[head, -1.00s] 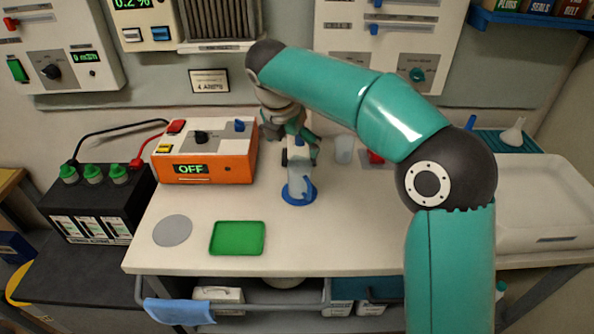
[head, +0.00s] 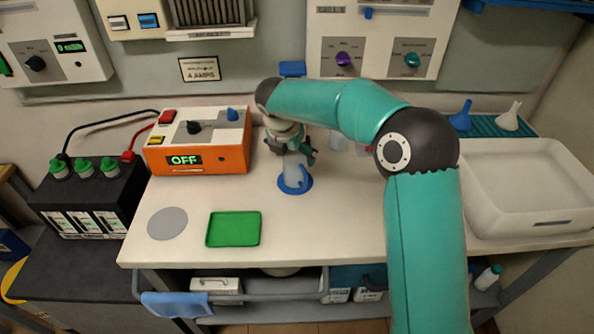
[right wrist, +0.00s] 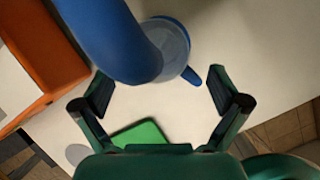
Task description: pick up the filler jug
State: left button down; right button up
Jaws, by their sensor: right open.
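The filler jug (head: 295,173) is a pale translucent vessel with blue parts. It stands upright on the bench, with blue around its foot. My right gripper (head: 300,159) is just above and behind it and hides its upper part. In the right wrist view, the gripper (right wrist: 160,82) is open, with its two fingers wide apart and nothing clamped between them. A large blue curved part, seemingly of the jug (right wrist: 116,42), looms close to the camera near the left finger, with a round translucent part beside it. I cannot tell whether they touch. My left gripper is not in view.
An orange box (head: 198,159) reading OFF stands left of the jug. A green tray (head: 233,229) and a grey disc (head: 167,223) lie in front. A white basin (head: 530,190) and funnels (head: 509,116) are at right. The bench front right of the tray is clear.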

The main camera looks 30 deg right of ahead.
aim_at(298, 172)
jog(key=shift+p+x, duration=0.3)
jog(key=shift+x, duration=2.05)
jog(key=shift+w, duration=0.1)
jog(key=c, duration=1.4)
